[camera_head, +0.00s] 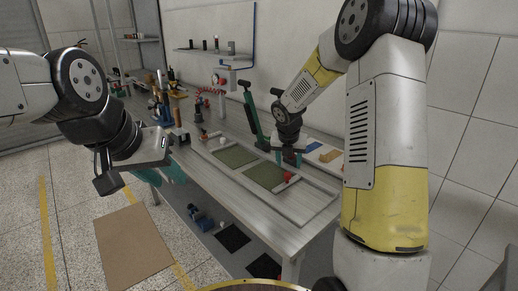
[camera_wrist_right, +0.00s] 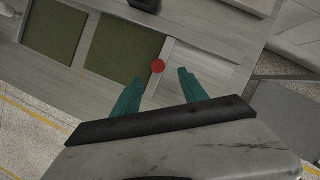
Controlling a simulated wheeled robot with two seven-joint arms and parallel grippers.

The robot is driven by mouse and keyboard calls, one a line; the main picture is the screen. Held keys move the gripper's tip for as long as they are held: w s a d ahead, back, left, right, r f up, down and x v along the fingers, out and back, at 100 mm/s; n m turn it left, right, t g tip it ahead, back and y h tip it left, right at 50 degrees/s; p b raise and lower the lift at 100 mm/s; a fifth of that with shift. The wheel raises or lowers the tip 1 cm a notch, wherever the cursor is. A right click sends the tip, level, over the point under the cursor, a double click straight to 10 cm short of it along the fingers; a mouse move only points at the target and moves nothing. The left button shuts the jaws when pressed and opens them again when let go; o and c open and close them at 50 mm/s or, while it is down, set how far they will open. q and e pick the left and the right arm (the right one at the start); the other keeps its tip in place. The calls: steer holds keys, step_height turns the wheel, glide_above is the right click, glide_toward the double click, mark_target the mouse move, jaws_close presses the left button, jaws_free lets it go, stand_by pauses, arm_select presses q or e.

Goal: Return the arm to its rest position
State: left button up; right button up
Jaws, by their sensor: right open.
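My right gripper (camera_head: 290,158) is over the workbench. In the right wrist view its teal fingers (camera_wrist_right: 160,76) stand apart with nothing between them. A small round red thing (camera_head: 288,177) is on the bench by the right edge of a green panel (camera_head: 262,178). It also shows in the right wrist view (camera_wrist_right: 158,66), just beyond the fingertips. A second green panel (camera_head: 233,156) lies to the left. My left gripper (camera_head: 172,172) hangs at the bench's front left edge, fingers pointing down. Its finger gap is too small to tell.
The workbench (camera_head: 303,226) has bare metal at its front. Tools and bottles (camera_head: 165,100) crowd its far left end, and a green upright tool (camera_head: 251,112) stands at the back. A wall shelf (camera_head: 215,52) is behind. A brown mat (camera_head: 133,247) lies on the floor.

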steer(key=s+d+r+m, duration=0.1)
steer(key=s+r+m, duration=0.8)
steer(key=r, duration=0.1)
steer(key=s+a+r+m+t+y, duration=0.1)
steer(key=s+r+m, duration=0.2)
steer(key=s+m, duration=0.8)
steer(key=s+a+r+m+y, duration=0.2)
steer(key=s+r+m, duration=0.2)
steer(key=s+m, duration=0.8)
steer(key=shift+a+r+t+y, duration=0.25)
steer(key=shift+r+t+y, duration=0.05)
steer(key=shift+t, duration=0.1)
